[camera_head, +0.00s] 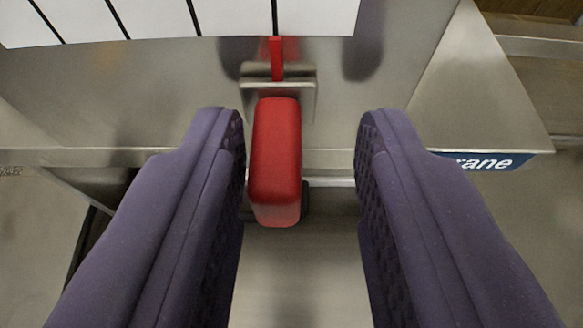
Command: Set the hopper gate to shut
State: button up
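A red block-shaped handle (275,160) stands out from a metal slide bracket (308,90) in the camera view; I take it to be the hopper gate's handle. A thin red pointer (277,58) rises behind it toward a white scale with black lines (170,15). The pointer is close to the rightmost black line. My gripper (300,135) is open, with its two purple fingers on either side of the handle. The left finger is very near the handle; whether it touches I cannot tell. The right finger is clearly apart from it.
A metal panel (400,65) lies behind the handle, with a horizontal metal edge (100,156) across it. At right, a sloped metal part (485,110) carries a blue label (490,161) reading "rane", partly hidden by my right finger. A wooden-looking surface shows at the top right.

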jog(key=shift+a, duration=0.1)
jog(key=p+v, duration=0.1)
jog(key=v, duration=0.7)
jog(key=shift+w, duration=0.1)
notch_tip(320, 180, up, 23)
jog(key=w+a+t+b, duration=0.1)
jog(key=w+a+b, duration=0.1)
jog(key=w, duration=0.1)
jog(key=s+r, duration=0.6)
jog(key=r, duration=0.4)
jog(key=s+a+r+b, duration=0.1)
jog(key=s+r, duration=0.6)
jog(key=r, duration=0.3)
jog(key=shift+a+t, duration=0.15)
jog(key=shift+t, duration=0.25)
